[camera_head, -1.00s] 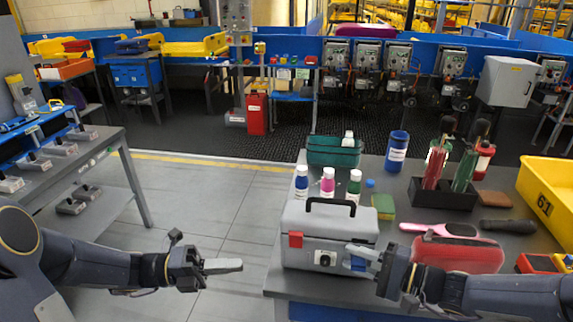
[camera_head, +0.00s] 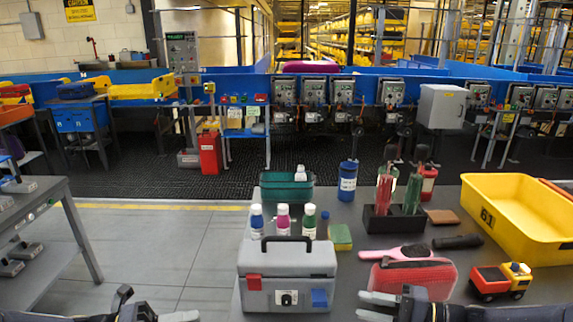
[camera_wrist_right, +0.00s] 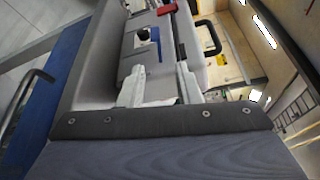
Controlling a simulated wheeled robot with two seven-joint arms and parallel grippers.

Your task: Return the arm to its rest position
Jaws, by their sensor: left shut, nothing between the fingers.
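My left gripper (camera_head: 180,316) is at the bottom edge of the head view, left of the workbench. It is shut and empty, and partly cut off by the frame. My right gripper (camera_head: 366,307) is at the bottom, right of the grey toolbox (camera_head: 262,263). Its fingers are apart with nothing held between them. The toolbox stands on the bench with its lid down, a black handle on top, a red latch at left and a blue latch (camera_head: 319,297) at right. In the right wrist view my open fingers (camera_wrist_right: 160,88) show in front of the toolbox (camera_wrist_right: 105,50).
The bench (camera_head: 350,245) holds several bottles, a green bin (camera_head: 287,192), a red case (camera_head: 412,277), a toy truck (camera_head: 500,281), a pink brush (camera_head: 395,252) and a yellow tray (camera_head: 515,215). A side table (camera_head: 50,215) stands left. Open floor (camera_head: 160,250) lies between them.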

